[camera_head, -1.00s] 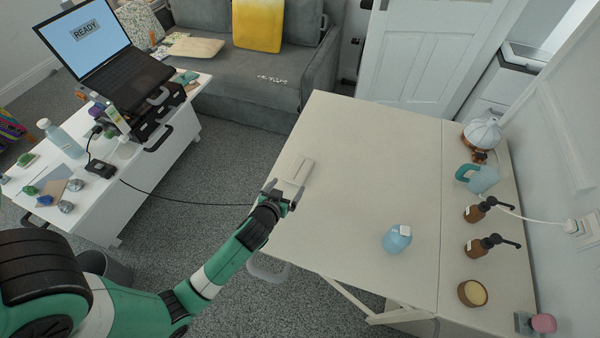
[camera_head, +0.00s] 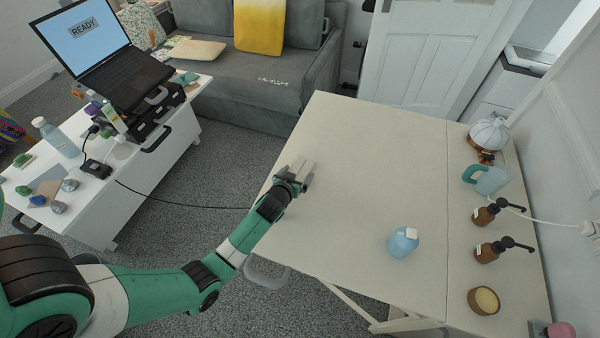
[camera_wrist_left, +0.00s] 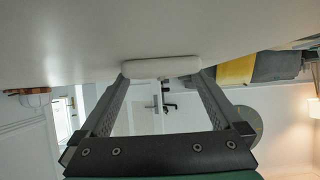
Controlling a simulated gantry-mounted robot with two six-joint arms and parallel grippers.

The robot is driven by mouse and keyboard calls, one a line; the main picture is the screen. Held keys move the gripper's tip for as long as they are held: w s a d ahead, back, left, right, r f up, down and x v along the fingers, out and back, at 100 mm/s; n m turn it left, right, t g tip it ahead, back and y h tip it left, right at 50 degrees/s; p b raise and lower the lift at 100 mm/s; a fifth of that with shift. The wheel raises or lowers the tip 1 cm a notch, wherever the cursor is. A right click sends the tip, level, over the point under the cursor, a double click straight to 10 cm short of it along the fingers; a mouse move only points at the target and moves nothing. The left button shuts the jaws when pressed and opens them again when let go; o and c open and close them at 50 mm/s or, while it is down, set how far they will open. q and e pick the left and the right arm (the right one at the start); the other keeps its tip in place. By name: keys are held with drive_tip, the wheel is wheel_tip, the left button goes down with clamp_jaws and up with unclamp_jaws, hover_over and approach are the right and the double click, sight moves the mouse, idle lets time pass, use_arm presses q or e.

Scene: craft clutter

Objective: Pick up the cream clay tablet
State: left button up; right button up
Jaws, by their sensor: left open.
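The cream clay tablet (camera_head: 303,164) lies on the cream table near its left edge, partly hidden by my left gripper (camera_head: 293,180) in the head view. In the left wrist view the tablet (camera_wrist_left: 162,67) shows as a pale rounded bar against the table surface, spanning the space at the fingertips. My left gripper (camera_wrist_left: 162,78) is open, with one finger near each end of that bar. I cannot tell whether either finger touches it. My right gripper is not in view.
A pale blue bottle (camera_head: 403,242) stands on the table to the right of my left gripper. Two brown pump bottles (camera_head: 485,215), a teal-handled jug (camera_head: 488,180) and a small bowl (camera_head: 484,300) stand along the right side. The table's middle is clear.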

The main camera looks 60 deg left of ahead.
sight(295, 166)
use_arm(q)
drive_tip(key=shift+r, duration=0.1)
drive_tip(key=c, duration=1.3)
drive_tip(key=shift+r, duration=0.1)
drive_tip(key=shift+r, duration=0.25)
drive_tip(key=r+p, duration=0.2)
drive_tip(key=r, duration=0.1)
drive_tip(key=s+r+p, duration=0.1)
drive_tip(key=shift+d+r, duration=0.25)
drive_tip(key=s+r+p, duration=0.1)
drive_tip(key=s+d+r+p, duration=0.1)
drive_tip(key=r, duration=0.1)
drive_tip(key=s+d+r+p, duration=0.1)
drive_tip(key=shift+s+r, duration=0.3)
drive_tip(key=shift+r, duration=0.05)
drive_tip(key=s+d+r+p, duration=0.1)
drive_tip(key=s+d+r, duration=0.2)
drive_tip(key=s, duration=0.5)
drive_tip(key=shift+d+p, duration=0.35)
drive_tip(key=shift+d, duration=0.15)
